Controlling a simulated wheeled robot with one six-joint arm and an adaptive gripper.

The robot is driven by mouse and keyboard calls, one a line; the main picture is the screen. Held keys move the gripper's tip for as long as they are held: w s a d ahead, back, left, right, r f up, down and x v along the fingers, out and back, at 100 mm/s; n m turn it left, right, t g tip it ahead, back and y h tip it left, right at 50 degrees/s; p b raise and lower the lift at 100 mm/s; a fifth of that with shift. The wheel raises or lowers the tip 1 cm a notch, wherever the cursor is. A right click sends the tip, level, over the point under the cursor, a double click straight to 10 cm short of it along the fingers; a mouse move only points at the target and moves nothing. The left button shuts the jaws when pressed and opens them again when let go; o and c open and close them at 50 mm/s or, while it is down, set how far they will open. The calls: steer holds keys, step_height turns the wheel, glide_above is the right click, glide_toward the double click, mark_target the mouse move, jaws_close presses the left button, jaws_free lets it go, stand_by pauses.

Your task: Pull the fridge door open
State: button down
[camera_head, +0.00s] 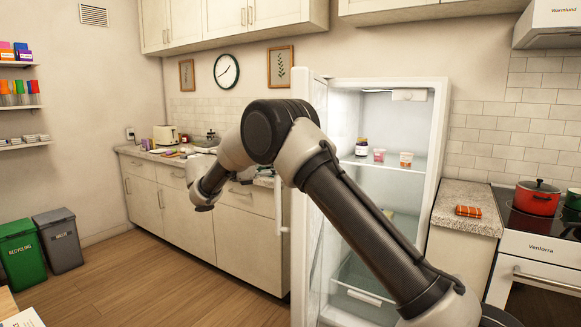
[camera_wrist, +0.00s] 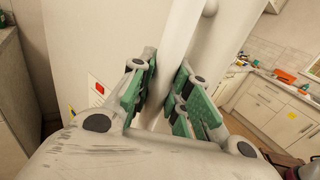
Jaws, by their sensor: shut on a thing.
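The white fridge (camera_head: 368,190) stands in the middle right of the head view with its interior showing. Its door (camera_head: 302,240) is swung out to the left and seen nearly edge-on; the door's face also shows in the wrist view (camera_wrist: 90,45). The pale vertical handle (camera_wrist: 182,40) runs between the green pads of my gripper (camera_wrist: 164,90), which is shut on it. In the head view part of the handle (camera_head: 281,215) shows at the door's left side. My arm crosses in front of the fridge there, and my fingers cannot be made out.
Inside the fridge, small jars and cups (camera_head: 379,155) sit on a shelf. A counter with drawers (camera_head: 240,230) runs along the left wall side. A stove (camera_head: 540,245) with a red pot (camera_head: 537,198) stands at right. Two bins (camera_head: 58,240) are far left. Wooden floor (camera_head: 165,285) is clear between.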

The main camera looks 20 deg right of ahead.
steer(key=shift+w+a, duration=0.1)
steer(key=shift+a, duration=0.2)
steer(key=c, duration=1.3)
jaws_free()
steer(key=a, duration=0.5)
steer(key=s+a, duration=0.1)
steer(key=a, duration=0.1)
steer(key=shift+a, duration=0.15)
